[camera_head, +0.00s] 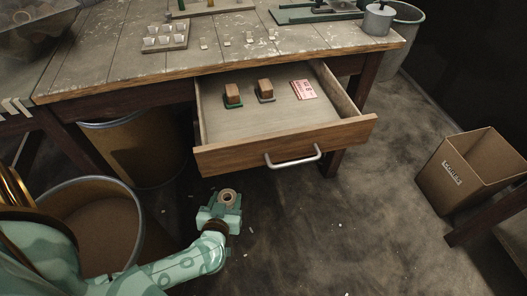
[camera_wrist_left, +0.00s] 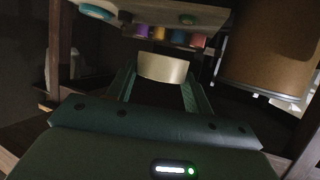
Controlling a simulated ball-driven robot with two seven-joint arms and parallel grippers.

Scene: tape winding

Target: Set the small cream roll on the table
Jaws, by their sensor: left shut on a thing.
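The small cream roll (camera_head: 228,196) is held in my left gripper (camera_head: 229,199), below and in front of the open drawer. In the left wrist view the roll (camera_wrist_left: 162,68) sits between the two green fingers of the left gripper (camera_wrist_left: 160,72), which are shut on it. The table (camera_head: 110,62) has a worn wooden top with bare room at its left and middle. My left gripper is lower than the tabletop and apart from it. My right gripper does not show.
The open drawer (camera_head: 225,150) juts out and holds two brown blocks (camera_head: 233,93) (camera_head: 265,88) and a pink card (camera_head: 304,89). A tray of small white cups (camera_head: 165,40) stands on the table. Round bins (camera_head: 95,215) stand at left; a cardboard box (camera_head: 465,175) stands at right.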

